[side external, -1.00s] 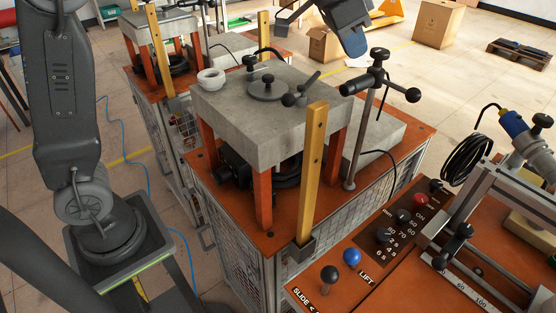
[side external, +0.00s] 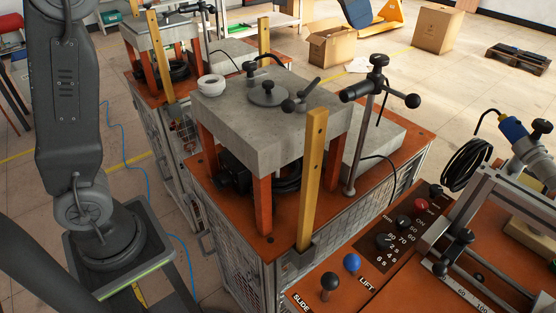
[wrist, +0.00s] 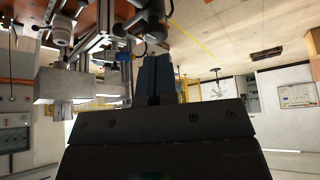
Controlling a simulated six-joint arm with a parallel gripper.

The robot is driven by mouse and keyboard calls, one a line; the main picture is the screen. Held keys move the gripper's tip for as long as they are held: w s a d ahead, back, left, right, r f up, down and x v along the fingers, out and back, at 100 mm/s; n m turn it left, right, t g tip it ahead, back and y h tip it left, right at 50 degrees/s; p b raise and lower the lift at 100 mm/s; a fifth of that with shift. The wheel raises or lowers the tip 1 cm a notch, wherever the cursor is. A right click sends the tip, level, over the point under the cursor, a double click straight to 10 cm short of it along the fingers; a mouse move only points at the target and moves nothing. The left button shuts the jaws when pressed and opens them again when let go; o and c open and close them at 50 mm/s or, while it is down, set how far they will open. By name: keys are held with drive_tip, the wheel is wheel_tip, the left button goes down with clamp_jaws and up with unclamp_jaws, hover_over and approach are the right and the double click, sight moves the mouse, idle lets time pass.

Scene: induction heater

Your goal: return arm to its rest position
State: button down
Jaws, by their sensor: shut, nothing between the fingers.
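My gripper (wrist: 155,72) shows in the wrist view as two blue fingers side by side, shut with nothing between them, beyond the wide dark gripper body. In the side external view only a small dark blue end (side external: 360,14) shows at the top edge, above and behind the heater bench; the rest of it is out of frame. It is well clear of the grey slab (side external: 255,110) and the black-handled post (side external: 375,90). The large dark arm links at the left are mine.
The control panel (side external: 395,235) with knobs and levers is at the lower right, beside a metal frame (side external: 470,215). Cardboard boxes (side external: 332,46) stand on open floor behind.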

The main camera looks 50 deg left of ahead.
drive_tip(key=s+a+f+n+y, duration=0.1)
drive_tip(key=s+a+f+n, duration=0.1)
drive_tip(key=s+f, duration=0.3)
drive_tip(key=s+a+f+n+y, duration=0.1)
drive_tip(key=s+a+f, duration=0.3)
drive_tip(key=s, duration=0.9)
drive_tip(key=s+a+f+n, duration=0.3)
drive_tip(key=s+f, duration=0.3)
drive_tip(key=s, duration=0.3)
drive_tip(key=shift+s+f+t+y, duration=0.15)
drive_tip(key=shift+f+t+y, duration=0.15)
drive_tip(key=shift+y, duration=0.1)
